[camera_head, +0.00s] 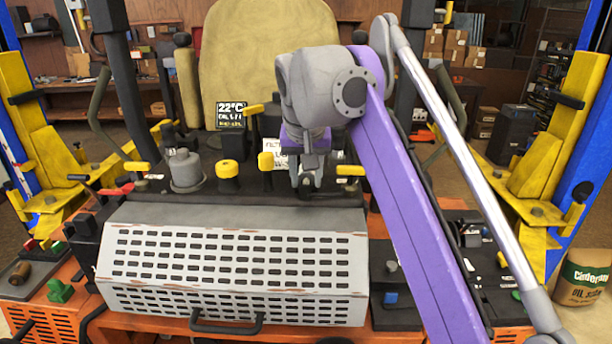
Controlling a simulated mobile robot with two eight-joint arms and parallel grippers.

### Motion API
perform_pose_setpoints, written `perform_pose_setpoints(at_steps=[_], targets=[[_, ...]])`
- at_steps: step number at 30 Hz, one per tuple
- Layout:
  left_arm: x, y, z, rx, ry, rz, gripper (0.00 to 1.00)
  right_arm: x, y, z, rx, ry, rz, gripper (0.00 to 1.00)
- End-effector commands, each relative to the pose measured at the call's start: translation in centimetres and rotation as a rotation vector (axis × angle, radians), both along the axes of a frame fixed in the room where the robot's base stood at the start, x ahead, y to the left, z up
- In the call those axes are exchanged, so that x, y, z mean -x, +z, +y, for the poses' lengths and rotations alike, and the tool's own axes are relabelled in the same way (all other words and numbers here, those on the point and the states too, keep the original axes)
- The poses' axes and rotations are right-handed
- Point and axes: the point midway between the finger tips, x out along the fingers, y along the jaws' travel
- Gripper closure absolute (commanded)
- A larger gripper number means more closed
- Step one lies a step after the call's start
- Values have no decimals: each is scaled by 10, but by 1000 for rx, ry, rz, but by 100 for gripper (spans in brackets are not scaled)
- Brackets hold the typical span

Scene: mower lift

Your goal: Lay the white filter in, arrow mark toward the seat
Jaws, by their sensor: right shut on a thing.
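My right gripper (306,183) points down at the rear deck, behind the right part of the slotted grey-white cover. Its fingers are close together on something small that they and the wrist mostly hide; I cannot make out what it is. I cannot pick out a white filter or an arrow mark. The tan seat (255,65) stands behind the gripper. A white placard (268,152) with partly hidden lettering stands just left of the wrist. My left gripper is out of view.
The slotted cover (232,262) has a dark front handle (228,326). A grey canister (186,170), a yellow knob (228,170) and yellow-tipped levers (350,170) stand behind it. Yellow-and-blue lift posts (545,165) flank the mower. My right arm crosses the right side.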

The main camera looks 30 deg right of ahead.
Motion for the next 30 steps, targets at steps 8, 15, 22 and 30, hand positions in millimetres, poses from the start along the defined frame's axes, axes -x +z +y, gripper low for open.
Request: perform_pose_setpoints(at_steps=[8, 15, 22, 30], targets=[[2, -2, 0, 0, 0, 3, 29, -1, -6, 0, 0, 0, 0, 100], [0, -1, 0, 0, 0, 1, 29, -1, -2, 0, 0, 0, 0, 100], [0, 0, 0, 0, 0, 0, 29, -1, 1, 0, 0, 0, 0, 100], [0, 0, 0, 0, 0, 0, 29, 0, 0, 0, 0, 0, 0, 100]])
